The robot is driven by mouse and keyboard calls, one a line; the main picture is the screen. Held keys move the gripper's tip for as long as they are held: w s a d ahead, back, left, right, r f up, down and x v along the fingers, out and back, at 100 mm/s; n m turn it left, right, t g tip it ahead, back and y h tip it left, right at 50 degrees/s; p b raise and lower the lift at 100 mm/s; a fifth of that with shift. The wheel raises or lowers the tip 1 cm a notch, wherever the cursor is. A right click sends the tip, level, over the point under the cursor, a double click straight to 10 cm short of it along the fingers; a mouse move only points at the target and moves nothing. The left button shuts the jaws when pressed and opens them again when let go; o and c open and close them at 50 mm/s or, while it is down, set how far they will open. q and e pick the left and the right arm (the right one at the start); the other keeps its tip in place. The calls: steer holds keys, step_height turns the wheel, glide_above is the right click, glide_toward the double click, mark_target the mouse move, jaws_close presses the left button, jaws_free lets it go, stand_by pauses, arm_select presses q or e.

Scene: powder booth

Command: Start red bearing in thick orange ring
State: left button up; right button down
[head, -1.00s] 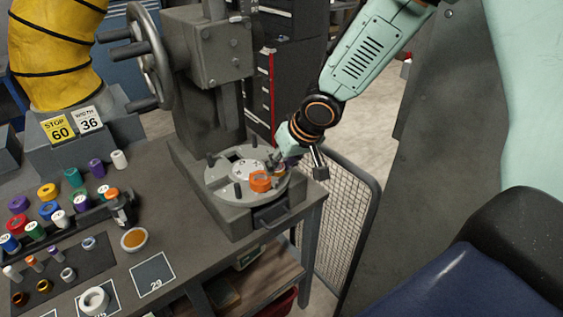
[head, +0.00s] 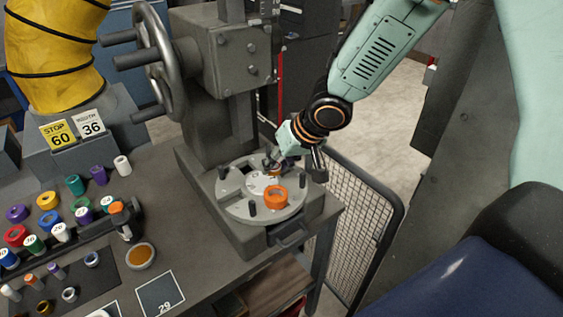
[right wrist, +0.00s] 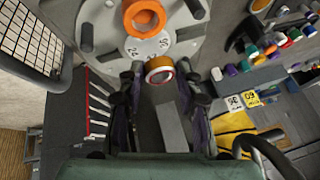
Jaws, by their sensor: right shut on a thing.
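The thick orange ring (head: 275,197) lies on the round grey plate (head: 232,204) of the press, near its front edge. It also shows at the top of the right wrist view (right wrist: 143,17). My right gripper (head: 274,166) is behind the ring in the head view. In the right wrist view its fingers (right wrist: 160,82) are shut on the red bearing (right wrist: 159,70), a short round piece with a reddish-orange rim and silver face. The bearing is apart from the ring, to its side. In the head view the fingers mostly hide it. My left gripper is not in view.
Short pegs (head: 223,173) stand up from the plate around the ring. The press column and handwheel (head: 160,60) rise behind it. Several coloured rings and bottles cover the bench at left. A mesh guard (head: 350,205) stands right of the bench.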

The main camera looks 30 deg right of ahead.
steer(key=shift+a, duration=0.25)
steer(key=shift+s, duration=0.2)
steer(key=shift+s+d+f+b, duration=0.3)
steer(key=shift+s+f+b, duration=0.05)
steer(key=shift+b, duration=0.05)
steer(key=f+b, duration=0.2)
steer(key=f, duration=0.1)
steer(key=f+b, duration=0.1)
steer(key=b, duration=0.1)
steer(key=shift+w+a+f, duration=0.15)
steer(key=shift+w+a, duration=0.05)
steer(key=shift+w, duration=0.2)
steer(key=shift+f, duration=0.2)
steer(key=shift+s+d+b, duration=0.2)
steer(key=shift+s+b, duration=0.05)
steer(key=shift+b, duration=0.1)
steer(key=shift+d, duration=0.2)
steer(key=shift+w+a+f, duration=0.1)
steer(key=shift+w+a, duration=0.1)
steer(key=shift+a, duration=0.3)
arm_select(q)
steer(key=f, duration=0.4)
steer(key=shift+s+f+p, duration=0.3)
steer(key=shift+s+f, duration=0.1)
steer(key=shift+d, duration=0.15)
arm_select(e)
steer(key=shift+s+d, duration=0.15)
steer(key=shift+d, duration=0.1)
